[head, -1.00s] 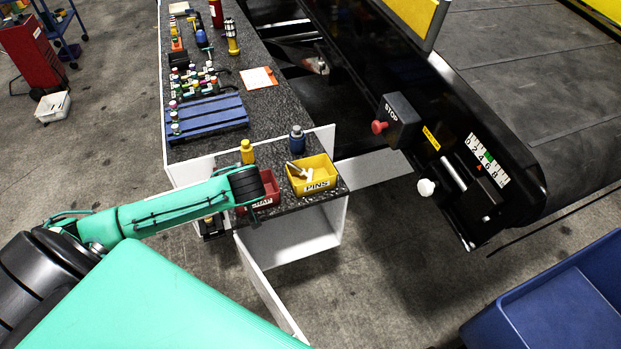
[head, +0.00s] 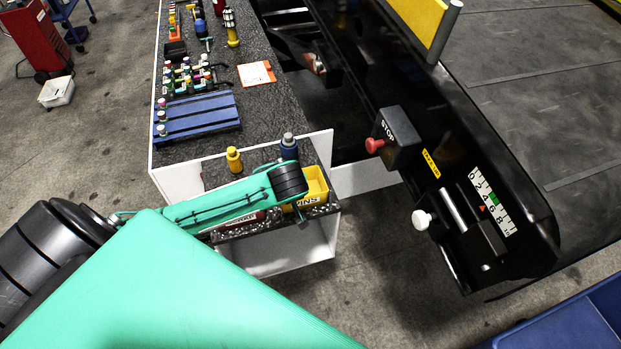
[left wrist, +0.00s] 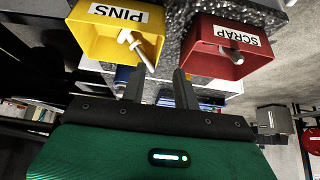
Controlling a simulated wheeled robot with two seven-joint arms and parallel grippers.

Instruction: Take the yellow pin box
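The yellow pin box (head: 318,183) stands on the near end of the dark speckled counter in the head view, partly hidden by my left arm's wrist. In the left wrist view the yellow pin box (left wrist: 97,38) is at the upper left, its PINS label upside down and a pale metal pin (left wrist: 138,48) showing in it. The red SCRAP box (left wrist: 222,52) is at the upper right there. My right gripper is not in view.
A yellow bottle (head: 234,160) and a dark blue bottle (head: 289,147) stand behind the boxes. A blue rack (head: 200,114) lies further back on the counter. The black belt frame with a red STOP button (head: 374,146) rises on the right.

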